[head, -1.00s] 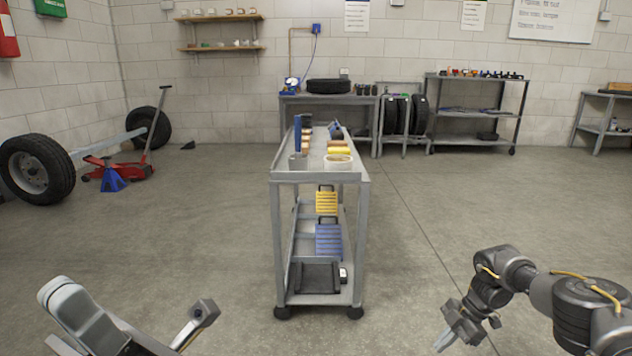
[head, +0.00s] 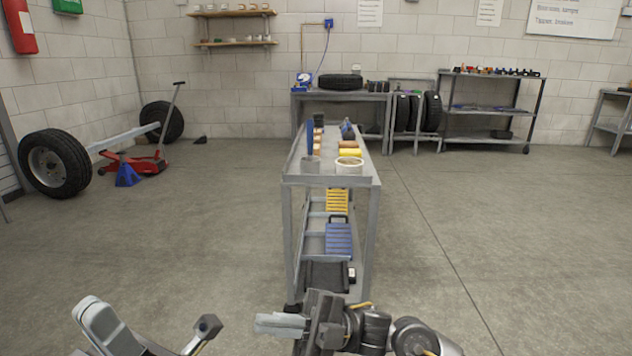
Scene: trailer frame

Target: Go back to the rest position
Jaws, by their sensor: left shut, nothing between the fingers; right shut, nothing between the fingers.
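My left gripper (head: 97,318) shows at the bottom left of the head view, close to the camera. Its pale fingers are shut and empty, and the lower part is cut off by the picture edge. My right gripper (head: 278,325) shows at the bottom middle, its pale fingers together and pointing left, with nothing between them. It appears in front of the foot of the grey cart (head: 330,181) and hides part of it. I cannot tell how far it is from the cart.
The cart carries a white round container (head: 349,166) on top and yellow (head: 338,201) and blue (head: 339,240) ridged blocks below. A wheel on an axle (head: 54,162) and a red jack (head: 148,164) stand left. Open floor (head: 490,230) lies to the right.

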